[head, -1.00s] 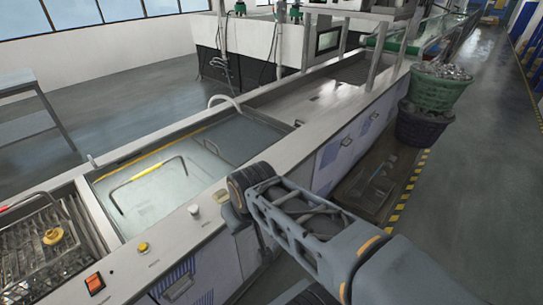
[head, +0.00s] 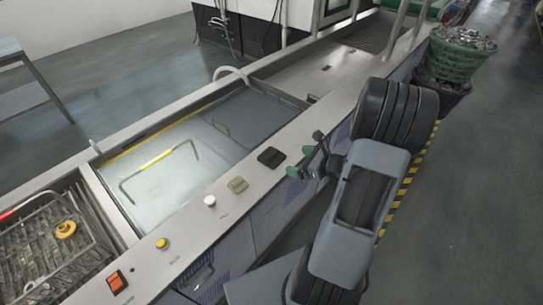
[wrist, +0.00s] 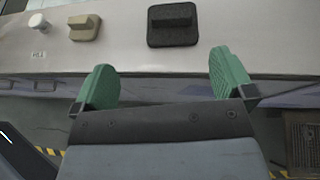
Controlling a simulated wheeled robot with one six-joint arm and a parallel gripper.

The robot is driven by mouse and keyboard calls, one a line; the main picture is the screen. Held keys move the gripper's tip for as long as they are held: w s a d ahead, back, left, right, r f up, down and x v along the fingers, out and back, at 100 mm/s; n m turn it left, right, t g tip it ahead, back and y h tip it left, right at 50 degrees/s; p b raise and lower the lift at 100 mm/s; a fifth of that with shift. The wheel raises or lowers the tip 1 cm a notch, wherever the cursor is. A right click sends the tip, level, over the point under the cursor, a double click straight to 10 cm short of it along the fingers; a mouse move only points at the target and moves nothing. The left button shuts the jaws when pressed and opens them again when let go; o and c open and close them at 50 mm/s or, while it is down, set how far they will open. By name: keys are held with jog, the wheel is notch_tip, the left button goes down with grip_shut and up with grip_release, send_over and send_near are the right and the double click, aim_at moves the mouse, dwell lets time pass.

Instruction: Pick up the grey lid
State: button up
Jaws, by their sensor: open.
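The lid (head: 271,157) is a small, dark grey, nearly black square with a raised grip bar. It lies flat on the light front ledge of the tank. In the wrist view the lid (wrist: 172,38) is at the top centre, beyond my fingertips and roughly between their lines. My gripper (head: 301,161) is to the right of the lid in the head view, beside the ledge. In the wrist view my gripper (wrist: 165,78) has two green fingers wide apart with nothing between them. The fingers do not appear to touch the lid.
A tan block (head: 237,185) and a white knob (head: 210,200) sit left of the lid on the ledge (head: 185,228). Behind is the water-filled tank (head: 170,165). A wire basket (head: 40,250) is at left. Stacked green and dark baskets (head: 462,55) stand at upper right.

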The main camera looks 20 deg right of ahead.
jog(key=m+h, duration=0.1)
send_near(272, 154)
jog(key=shift+w+a+f+t+p, duration=0.2)
jog(key=shift+w+a+f, duration=0.1)
jog(key=shift+w+f, duration=0.25)
jog(key=shift+w+a+f+t+p, duration=0.15)
jog(key=shift+w+a+f, duration=0.15)
jog(key=shift+w, duration=0.4)
jog(key=shift+p+x, duration=0.8)
jog(key=shift+x, duration=2.25)
jog(key=shift+s, duration=0.1)
jog(key=c, duration=0.7)
jog(key=shift+c, duration=0.2)
jog(key=shift+r, duration=0.1)
